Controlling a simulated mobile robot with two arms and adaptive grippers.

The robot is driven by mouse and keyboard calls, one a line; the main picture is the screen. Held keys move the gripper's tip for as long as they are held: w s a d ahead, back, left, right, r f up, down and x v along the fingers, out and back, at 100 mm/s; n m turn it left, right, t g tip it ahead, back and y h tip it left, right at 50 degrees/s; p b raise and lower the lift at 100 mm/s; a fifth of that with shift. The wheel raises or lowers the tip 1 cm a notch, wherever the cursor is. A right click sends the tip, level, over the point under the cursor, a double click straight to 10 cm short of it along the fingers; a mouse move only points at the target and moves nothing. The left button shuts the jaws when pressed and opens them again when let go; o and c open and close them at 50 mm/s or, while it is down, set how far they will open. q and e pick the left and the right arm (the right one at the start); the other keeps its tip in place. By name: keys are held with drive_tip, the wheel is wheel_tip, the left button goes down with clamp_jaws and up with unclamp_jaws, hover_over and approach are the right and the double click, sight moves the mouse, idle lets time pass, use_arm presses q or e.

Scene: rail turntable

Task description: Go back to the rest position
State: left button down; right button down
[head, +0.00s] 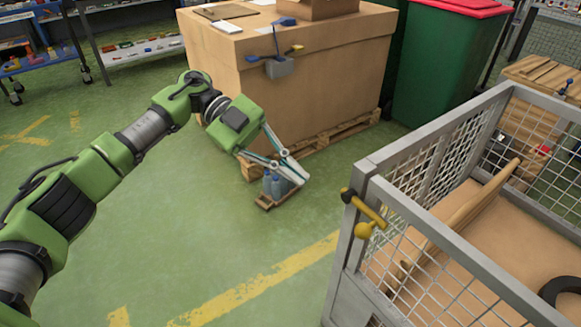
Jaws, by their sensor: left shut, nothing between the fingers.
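My left arm comes in from the left and reaches across the floor. My left gripper (296,174) hangs in front of the large cardboard box (327,80), with its thin pale linkage fingers closed together and nothing seen between them. In the picture its tips overlap some small blue bottles (270,185) on a small wooden base; I cannot tell whether they touch. My right gripper is not in view.
A grey mesh cage (362,169) with a yellow latch (364,230) stands at the right, holding cardboard. The box stands on a wooden pallet (349,132). A green bin (440,65) with a red lid stands behind. Green floor at lower left is clear.

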use_arm(q)
drive_tip(key=shift+w+a+r, duration=0.2)
drive_tip(key=shift+w+a, duration=0.05)
drive_tip(key=shift+a, duration=0.1)
